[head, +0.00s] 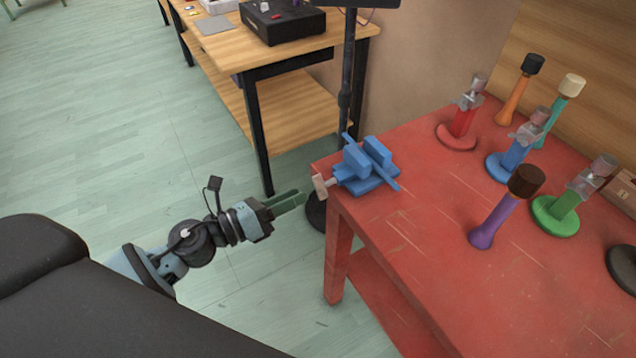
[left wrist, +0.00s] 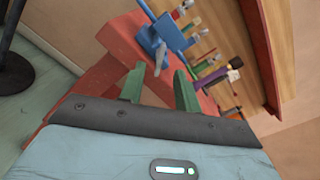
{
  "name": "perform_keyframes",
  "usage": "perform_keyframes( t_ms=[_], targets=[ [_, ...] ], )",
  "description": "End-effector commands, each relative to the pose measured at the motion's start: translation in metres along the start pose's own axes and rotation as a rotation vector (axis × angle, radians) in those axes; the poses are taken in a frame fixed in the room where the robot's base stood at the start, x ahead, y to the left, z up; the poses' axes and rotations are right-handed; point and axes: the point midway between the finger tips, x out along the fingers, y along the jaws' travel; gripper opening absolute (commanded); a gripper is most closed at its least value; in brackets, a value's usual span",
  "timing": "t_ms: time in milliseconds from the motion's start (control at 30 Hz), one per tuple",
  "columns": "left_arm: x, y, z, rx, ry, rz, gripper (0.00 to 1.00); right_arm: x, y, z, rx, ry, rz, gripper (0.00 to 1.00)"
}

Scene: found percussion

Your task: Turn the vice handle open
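A blue vice (head: 365,170) sits at the near left corner of the red table (head: 430,220). Its pale handle (head: 321,186) sticks out to the left past the table edge. My left gripper (head: 302,197) is just left of the handle, apart from it, with its green fingers pointing toward it. In the left wrist view the fingers (left wrist: 159,70) are spread with nothing between them. The handle (left wrist: 160,58) shows just beyond the fingertips, with the vice (left wrist: 166,33) behind it. My right gripper is not in view.
Several mallets and coloured stands, including a purple mallet (head: 495,218) and a green stand (head: 562,208), stand on the red table. A dark pole (head: 346,80) rises behind the vice. A wooden table (head: 225,45) stands at the back. The floor left of my gripper is clear.

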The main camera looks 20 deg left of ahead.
Motion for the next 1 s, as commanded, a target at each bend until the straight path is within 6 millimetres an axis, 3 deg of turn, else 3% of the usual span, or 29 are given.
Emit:
perform_keyframes(
  t_ms=[400,800,1000],
  targets=[
    [0.057,-0.001,0.002,0.0,-0.002,-0.001,0.33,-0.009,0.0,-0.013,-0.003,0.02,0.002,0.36],
    [0.064,-0.001,0.0,0.0,0.0,0.0,0.33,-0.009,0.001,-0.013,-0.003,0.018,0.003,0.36],
    [0.064,-0.001,0.0,0.0,0.0,0.0,0.08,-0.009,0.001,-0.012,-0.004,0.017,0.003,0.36]
  ],
)
